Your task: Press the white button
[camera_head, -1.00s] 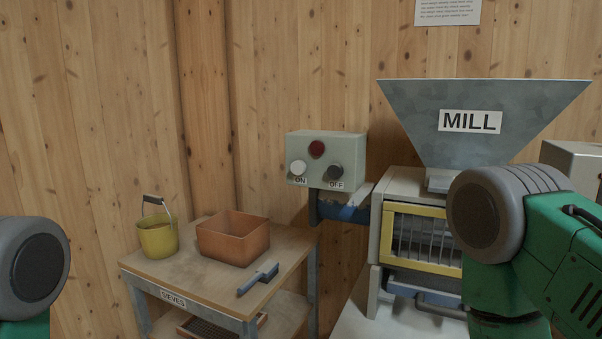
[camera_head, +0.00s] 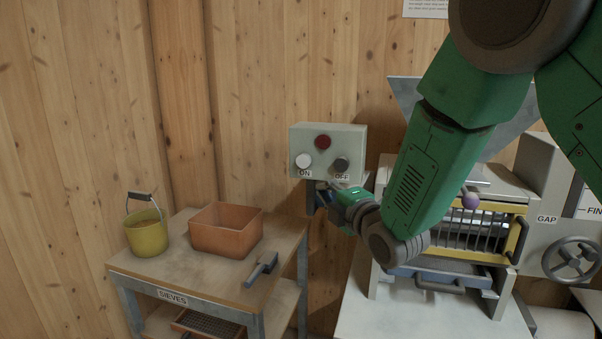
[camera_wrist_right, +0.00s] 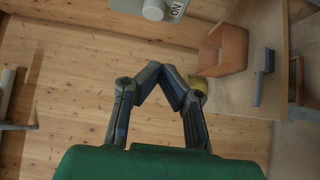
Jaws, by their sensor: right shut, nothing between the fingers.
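The white button (camera_head: 303,161) is on the left of a pale control box (camera_head: 325,136), above the label ON. A red button (camera_head: 323,142) and a dark button (camera_head: 342,164) share the box. My right gripper (camera_head: 321,192) is just below the box, partly hidden by my own arm; any contact with the box is unclear. In the right wrist view its fingertips (camera_wrist_right: 160,68) meet, shut and empty. The white button (camera_wrist_right: 153,9) shows there at the top edge, beyond the fingertips and apart from them in the picture. My left gripper is not in view.
A wooden table (camera_head: 180,262) at the left holds a yellow bucket (camera_head: 146,234), an orange bin (camera_head: 226,231) and a small grey-blue tool (camera_head: 262,268). The mill with its yellow-framed guard (camera_head: 470,250) stands at the right, partly behind my arm. The wall left of the box is bare.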

